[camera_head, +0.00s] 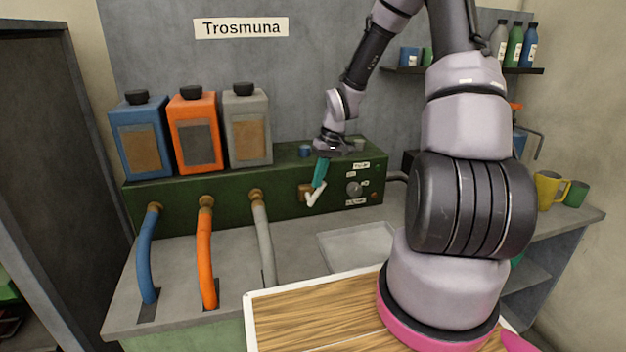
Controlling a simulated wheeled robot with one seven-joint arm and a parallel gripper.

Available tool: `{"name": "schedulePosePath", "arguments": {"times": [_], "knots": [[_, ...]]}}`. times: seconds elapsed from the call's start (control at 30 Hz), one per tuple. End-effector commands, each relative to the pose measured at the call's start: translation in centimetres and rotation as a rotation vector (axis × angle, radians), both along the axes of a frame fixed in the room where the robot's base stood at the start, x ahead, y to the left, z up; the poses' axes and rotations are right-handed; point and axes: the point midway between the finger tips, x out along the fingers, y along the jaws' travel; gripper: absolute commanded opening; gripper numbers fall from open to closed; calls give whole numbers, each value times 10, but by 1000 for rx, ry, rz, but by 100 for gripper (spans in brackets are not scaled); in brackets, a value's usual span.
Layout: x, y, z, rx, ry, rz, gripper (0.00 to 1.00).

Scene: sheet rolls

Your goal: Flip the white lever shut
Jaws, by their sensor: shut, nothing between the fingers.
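The white lever (315,196) is on the front of the green machine box (230,201), beside a brass-coloured fitting (304,190). It shows as a bent, V-like white shape at the box's lower front edge. My gripper (319,184) has teal fingers, which are shut with nothing between them. The fingertips point down at the lever's upper part and overlap it in the picture. I cannot tell whether they touch it. The fingers hide part of the lever and the box front behind it.
Blue, orange and grey canisters (195,134) stand on the box's left part, with matching hoses (206,262) below. A knob (354,188) and labels are right of the lever. A shallow grey tray (357,246) lies on the counter below. Yellow and green mugs (549,188) stand far right.

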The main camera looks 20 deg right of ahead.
Motion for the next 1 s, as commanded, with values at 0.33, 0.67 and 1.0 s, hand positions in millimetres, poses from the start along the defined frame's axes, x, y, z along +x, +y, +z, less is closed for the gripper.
{"name": "schedulePosePath", "arguments": {"times": [0.33, 0.67, 1.0], "knots": [[0, -21, -8, 243, 3, -8, 0], [0, -40, -23, 535, 2, -9, 0], [0, -53, -41, 808, 1, -4, 0]]}}
